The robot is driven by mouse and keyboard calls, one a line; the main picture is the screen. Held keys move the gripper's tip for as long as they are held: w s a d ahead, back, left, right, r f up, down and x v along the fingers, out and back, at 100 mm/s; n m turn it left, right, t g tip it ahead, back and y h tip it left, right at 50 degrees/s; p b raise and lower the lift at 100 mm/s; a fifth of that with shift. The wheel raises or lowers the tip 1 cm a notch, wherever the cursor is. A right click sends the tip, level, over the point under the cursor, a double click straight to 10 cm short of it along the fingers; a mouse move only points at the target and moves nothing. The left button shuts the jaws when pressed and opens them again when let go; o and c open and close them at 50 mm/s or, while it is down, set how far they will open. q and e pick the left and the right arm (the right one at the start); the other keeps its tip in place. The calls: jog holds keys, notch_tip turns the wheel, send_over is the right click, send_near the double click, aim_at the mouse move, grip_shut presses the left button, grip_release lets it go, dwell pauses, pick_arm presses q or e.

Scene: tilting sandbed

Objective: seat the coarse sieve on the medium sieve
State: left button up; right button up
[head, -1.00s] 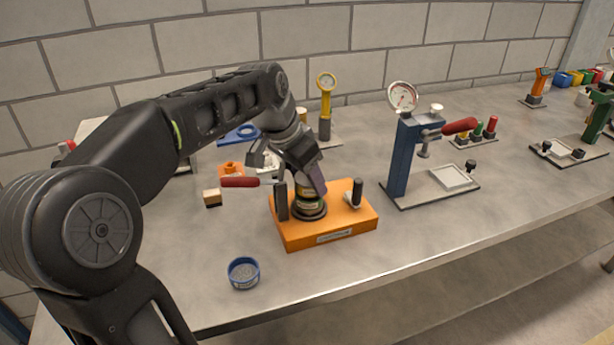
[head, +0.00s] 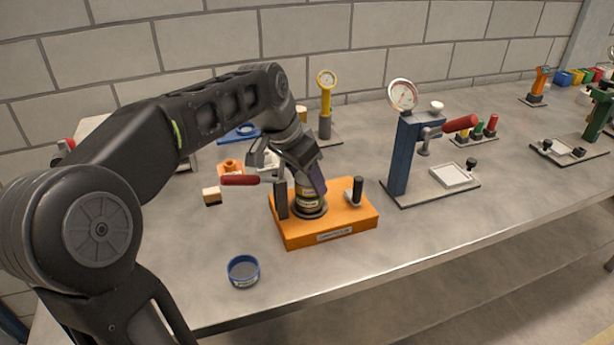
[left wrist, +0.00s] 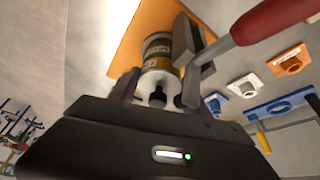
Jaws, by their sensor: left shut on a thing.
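My left gripper (head: 309,184) points down over the orange base (head: 341,223) and is shut on the upper part of a round, labelled sieve column. I take the held piece for the coarse sieve (left wrist: 157,50); it shows pale with a label between the fingers in the left wrist view. The column (head: 309,203) stands upright in a dark ring on the base, between two black posts. The fingers hide much of it, so I cannot make out the medium sieve or whether the held piece rests on it. My right gripper is not in view.
A small blue-rimmed dish (head: 243,271) stands on the table in front of the base. A red-handled lever (head: 240,180) reaches left beside the gripper. A blue press (head: 405,155) with a gauge stands to the right. The front right tabletop is clear.

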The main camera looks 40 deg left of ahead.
pick_arm(q)
jog(key=shift+f, duration=0.4)
dwell(0.3)
jog(key=o, duration=1.5)
jog(key=shift+c, duration=0.2)
jog(key=v, duration=0.7)
jog(key=shift+r, duration=0.4)
jog(key=shift+s, duration=0.15)
